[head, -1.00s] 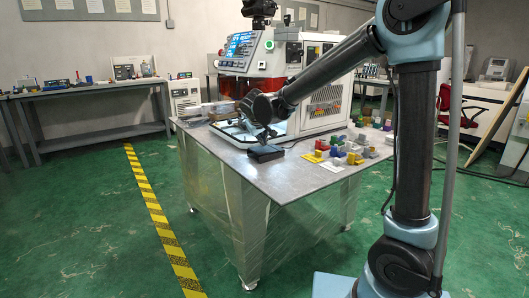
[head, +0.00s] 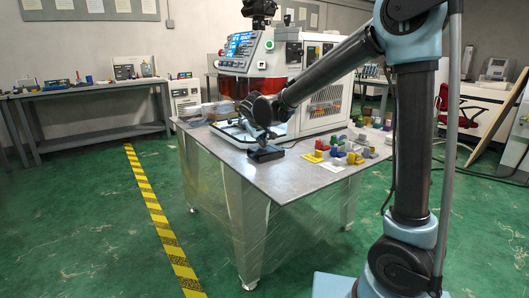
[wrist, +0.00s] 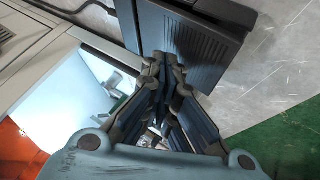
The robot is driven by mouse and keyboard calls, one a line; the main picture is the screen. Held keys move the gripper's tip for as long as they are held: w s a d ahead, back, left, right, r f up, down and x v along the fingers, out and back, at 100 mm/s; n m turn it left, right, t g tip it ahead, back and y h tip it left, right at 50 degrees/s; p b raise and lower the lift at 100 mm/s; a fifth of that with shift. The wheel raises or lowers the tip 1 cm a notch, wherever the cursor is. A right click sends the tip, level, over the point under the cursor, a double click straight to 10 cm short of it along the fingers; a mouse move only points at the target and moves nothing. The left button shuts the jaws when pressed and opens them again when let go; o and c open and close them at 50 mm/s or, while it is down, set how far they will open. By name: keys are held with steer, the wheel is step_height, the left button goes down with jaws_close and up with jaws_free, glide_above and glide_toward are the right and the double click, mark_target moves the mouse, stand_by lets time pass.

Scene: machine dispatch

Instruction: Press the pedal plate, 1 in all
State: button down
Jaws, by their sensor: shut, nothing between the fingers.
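The pedal plate is the ribbed dark top of a low black pedal (head: 265,154) on the metal table, near its front left side. In the wrist view the ribbed plate (wrist: 200,62) fills the upper middle, with a raised black edge on its right. My gripper (head: 264,140) points down at the pedal from above. In the wrist view its fingertips (wrist: 164,58) are together with nothing between them, and they overlap the left part of the plate. I cannot tell whether they touch it.
A white machine (head: 318,100) with a control panel and reddish window stands behind the pedal on the table (head: 280,182). Several small coloured parts (head: 345,155) lie to the right. A dark cable runs from the pedal in the wrist view. The table's front corner is clear.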

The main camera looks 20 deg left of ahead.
steer(key=shift+f, duration=0.65)
stand_by(0.7)
steer(key=shift+r, duration=1.05)
steer(key=shift+r, duration=0.1)
steer(key=shift+w+d+r, duration=0.1)
steer(key=shift+w+r, duration=0.05)
steer(key=shift+r, duration=1.05)
steer(key=shift+w+d+r, duration=0.1)
steer(key=shift+r, duration=1.1)
